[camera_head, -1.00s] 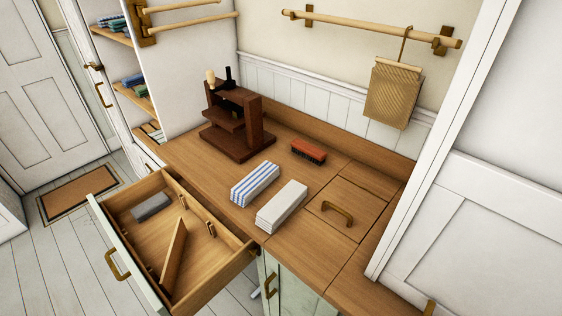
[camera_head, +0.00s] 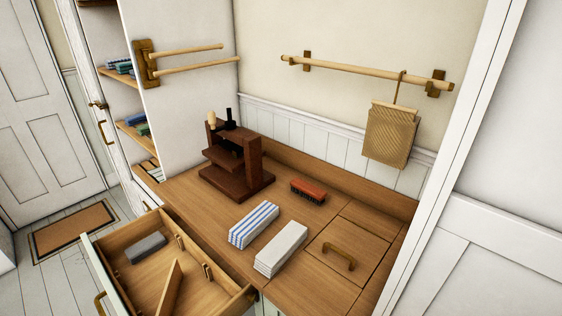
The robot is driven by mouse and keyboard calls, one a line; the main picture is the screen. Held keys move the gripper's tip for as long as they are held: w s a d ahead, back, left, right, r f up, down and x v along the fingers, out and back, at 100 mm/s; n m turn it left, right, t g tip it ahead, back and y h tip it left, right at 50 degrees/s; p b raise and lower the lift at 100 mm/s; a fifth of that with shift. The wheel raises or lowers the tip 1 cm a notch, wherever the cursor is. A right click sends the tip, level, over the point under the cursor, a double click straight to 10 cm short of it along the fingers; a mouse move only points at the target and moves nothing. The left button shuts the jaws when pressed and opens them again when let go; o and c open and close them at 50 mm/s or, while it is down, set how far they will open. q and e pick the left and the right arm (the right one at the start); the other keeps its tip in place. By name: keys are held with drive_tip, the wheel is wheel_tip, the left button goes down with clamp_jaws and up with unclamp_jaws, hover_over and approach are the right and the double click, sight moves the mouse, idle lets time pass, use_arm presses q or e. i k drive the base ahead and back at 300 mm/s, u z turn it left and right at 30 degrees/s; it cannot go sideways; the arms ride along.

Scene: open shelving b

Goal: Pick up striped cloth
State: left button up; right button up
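The striped cloth (camera_head: 254,225) is folded into a long block with blue and white stripes. It lies flat on the wooden counter (camera_head: 190,190), just left of a plain white folded cloth (camera_head: 281,250). A narrow gap separates the two. Neither of my grippers shows in the head view, so nothing is seen touching the striped cloth.
An open drawer (camera_head: 103,240) juts out at the lower left with a grey block (camera_head: 146,247) and a divider (camera_head: 171,286). A dark wooden stand (camera_head: 235,184), a red brush (camera_head: 308,190) and a brass handle (camera_head: 338,257) are on the counter. A woven cloth (camera_head: 390,135) hangs from a rail (camera_head: 370,73).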

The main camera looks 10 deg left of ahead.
sight(242, 234)
drive_tip(key=z, duration=2.05)
drive_tip(key=k, duration=0.65)
drive_tip(key=u, duration=0.85)
